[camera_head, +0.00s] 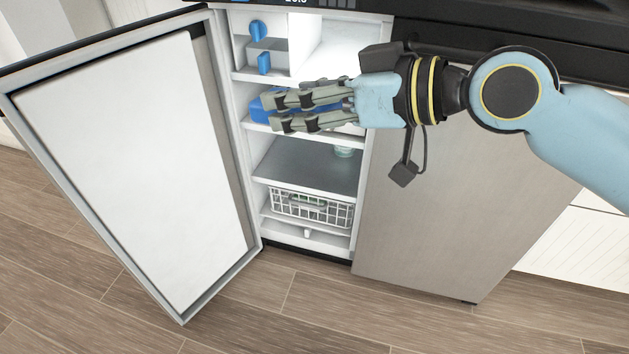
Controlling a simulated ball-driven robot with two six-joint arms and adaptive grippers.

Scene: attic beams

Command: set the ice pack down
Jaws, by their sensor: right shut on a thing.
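The blue ice pack (258,107) is at the upper shelf inside the open fridge, partly hidden behind the fingers of my right gripper (274,112). My right arm comes in from the right, and the gripper points left across the fridge opening. Its fingers are shut on the ice pack. I cannot tell whether the pack touches the shelf (262,127) under it. My left gripper is not in view.
The fridge door (125,170) stands wide open on the left; the other door (440,220) is closed. Below are a mostly bare grey shelf (305,168) with a pale green item (343,152), and a white wire basket (310,208). Blue-fronted parts (264,62) sit above.

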